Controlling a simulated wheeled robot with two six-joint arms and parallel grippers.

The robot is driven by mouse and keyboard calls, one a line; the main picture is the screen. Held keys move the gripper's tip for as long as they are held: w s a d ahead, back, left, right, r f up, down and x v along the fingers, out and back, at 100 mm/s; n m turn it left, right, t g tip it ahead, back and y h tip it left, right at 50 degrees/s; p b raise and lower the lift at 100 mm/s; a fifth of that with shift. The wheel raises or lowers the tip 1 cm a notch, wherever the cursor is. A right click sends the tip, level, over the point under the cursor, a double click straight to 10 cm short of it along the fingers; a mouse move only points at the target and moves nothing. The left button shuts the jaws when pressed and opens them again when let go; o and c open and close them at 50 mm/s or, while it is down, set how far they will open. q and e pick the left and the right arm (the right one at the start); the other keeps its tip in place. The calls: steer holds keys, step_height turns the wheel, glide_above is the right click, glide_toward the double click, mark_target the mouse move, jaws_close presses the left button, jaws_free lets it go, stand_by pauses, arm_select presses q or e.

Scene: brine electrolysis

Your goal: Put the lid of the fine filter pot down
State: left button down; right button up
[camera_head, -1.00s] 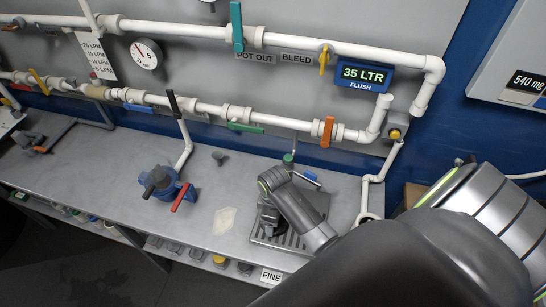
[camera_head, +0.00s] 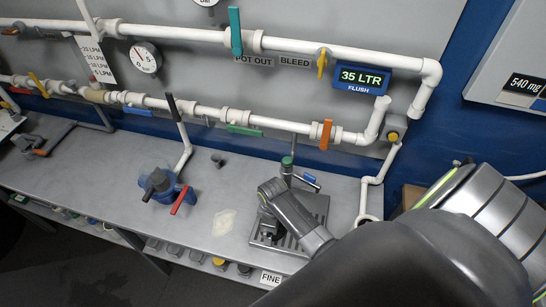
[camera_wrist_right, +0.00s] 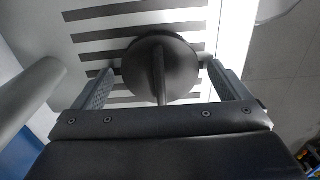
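A dark round lid (camera_wrist_right: 138,72) with an upright fin-like grip shows in the right wrist view, over the slotted grey drip tray (camera_wrist_right: 85,20). My right gripper (camera_wrist_right: 161,68) has its two fingers spread wide on either side of the lid, with the grip between them and touching neither finger. Whether a fingertip touches the lid's rim is unclear. In the head view my right gripper (camera_head: 268,228) points down low over the left part of the drip tray (camera_head: 318,208), mostly hiding the lid. My left gripper is not in view.
A blue filter pot (camera_head: 160,187) with a red lever stands on the bench left of the tray. A green-topped tap (camera_head: 287,161) stands behind the tray. A pale patch (camera_head: 224,222) lies on the bench. White pipes with valves (camera_head: 236,117) run along the back.

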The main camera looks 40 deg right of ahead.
step_height(320, 180, up, 12)
steer(key=b, duration=0.1)
steer(key=shift+r, duration=0.2)
stand_by(0.5)
steer(key=shift+a+f, duration=0.1)
stand_by(0.4)
